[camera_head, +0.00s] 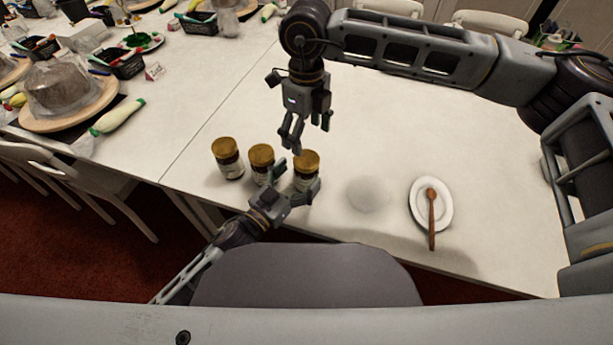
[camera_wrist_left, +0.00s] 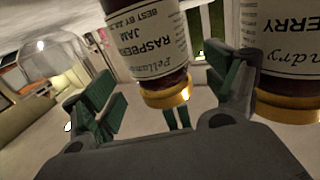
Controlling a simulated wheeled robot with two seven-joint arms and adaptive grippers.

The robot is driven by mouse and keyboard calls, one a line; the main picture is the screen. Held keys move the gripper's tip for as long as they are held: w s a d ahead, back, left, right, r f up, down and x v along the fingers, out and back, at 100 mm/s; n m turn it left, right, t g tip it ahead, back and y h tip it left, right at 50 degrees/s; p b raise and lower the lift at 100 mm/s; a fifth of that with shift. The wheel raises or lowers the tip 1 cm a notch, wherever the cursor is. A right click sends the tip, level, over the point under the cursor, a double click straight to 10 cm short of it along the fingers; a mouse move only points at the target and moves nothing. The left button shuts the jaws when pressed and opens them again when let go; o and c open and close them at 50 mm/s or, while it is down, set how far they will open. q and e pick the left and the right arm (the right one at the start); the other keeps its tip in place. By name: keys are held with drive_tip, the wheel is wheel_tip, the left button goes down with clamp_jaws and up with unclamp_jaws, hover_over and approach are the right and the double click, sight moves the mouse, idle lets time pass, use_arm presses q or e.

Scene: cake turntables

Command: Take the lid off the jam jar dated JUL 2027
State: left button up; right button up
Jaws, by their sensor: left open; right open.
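Three jam jars with gold lids stand in a row in the head view: a left jar (camera_head: 227,160), a middle jar (camera_head: 261,158) and a right jar (camera_head: 306,160). My left gripper (camera_head: 298,177) is open around the right jar, one finger between it and the middle jar. In the left wrist view the picture is upside down; a raspberry jam jar (camera_wrist_left: 148,45) stands between the open green fingers, its label reading BEST BY JUL with the year cut off. Another jar (camera_wrist_left: 290,60) is close at the right. My right gripper (camera_head: 298,138) hangs open and empty behind the jars.
A white plate (camera_head: 420,205) with a wooden spoon (camera_head: 432,215) lies to the right on the white table (camera_head: 400,130). A faint round patch lies between plate and jars. A cluttered table with a covered turntable (camera_head: 65,118) adjoins at left.

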use_arm(q)
drive_tip(key=shift+x, duration=1.7)
